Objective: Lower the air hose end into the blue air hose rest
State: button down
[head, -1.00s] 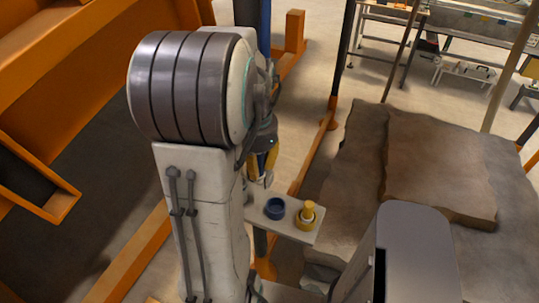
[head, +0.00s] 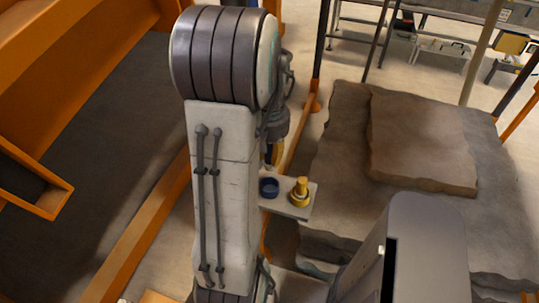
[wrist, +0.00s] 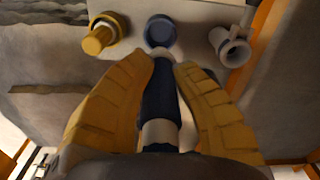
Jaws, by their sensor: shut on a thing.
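The blue air hose rest (wrist: 163,28) is a round ring on a pale plate, at the top middle of the wrist view. In the head view the rest (head: 269,188) stands on the plate beside my arm. My gripper (wrist: 163,63) has yellow fingers shut on the air hose end (wrist: 160,95), a dark blue piece with pale collars. Its tip lines up with the blue rest and overlaps its near edge in the wrist view. I cannot tell whether it touches the rest. In the head view my gripper is mostly hidden behind my arm.
A yellow holder with a yellow piece (wrist: 100,38) stands left of the blue rest. A white holder with a white piece (wrist: 231,46) stands right of it. All sit on the pale plate (head: 287,210). A grey-brown sandbed (head: 345,150) lies to the right in the head view.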

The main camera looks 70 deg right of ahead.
jog(key=shift+f, duration=0.2)
jog(key=shift+f+b, duration=3.25)
jog(key=shift+f, duration=0.95)
jog(key=c, duration=1.1)
grip_release()
notch_tip(320, 180, up, 12)
jog(key=shift+a, duration=0.1)
jog(key=shift+w, duration=0.1)
